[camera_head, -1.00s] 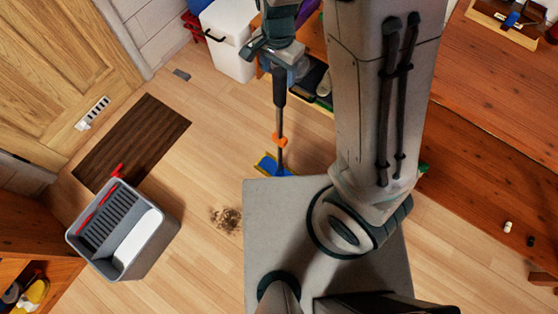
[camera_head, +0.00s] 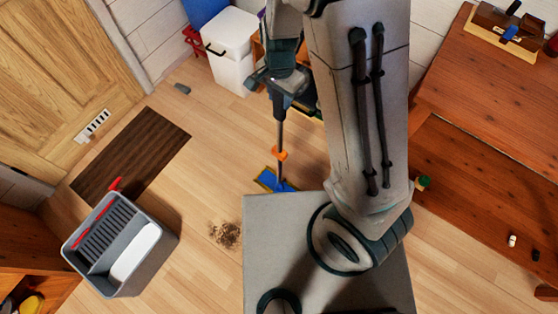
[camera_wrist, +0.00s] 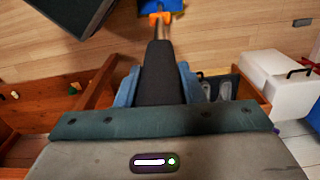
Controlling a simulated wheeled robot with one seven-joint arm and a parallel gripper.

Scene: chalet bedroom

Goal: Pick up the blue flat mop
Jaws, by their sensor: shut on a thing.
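The blue flat mop (camera_head: 275,181) has a blue head with a yellow edge, a thin grey pole, an orange collar and a dark upper grip. In the head view its head is low at the floor beside my grey base; I cannot tell whether it touches. My gripper (camera_head: 281,86) is shut on the upper part of the handle, and the pole hangs nearly upright below it. In the wrist view the dark handle grip (camera_wrist: 160,78) runs between the blue fingers of my gripper (camera_wrist: 158,88), with the orange collar and blue head beyond.
A grey mop bucket (camera_head: 147,262) with red handle parts stands at lower left. A dirt patch (camera_head: 226,235) lies on the floor near my base. A white bin (camera_head: 232,62) stands at the back, a dark mat (camera_head: 132,155) by the door, and a wooden bench (camera_head: 480,190) at right.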

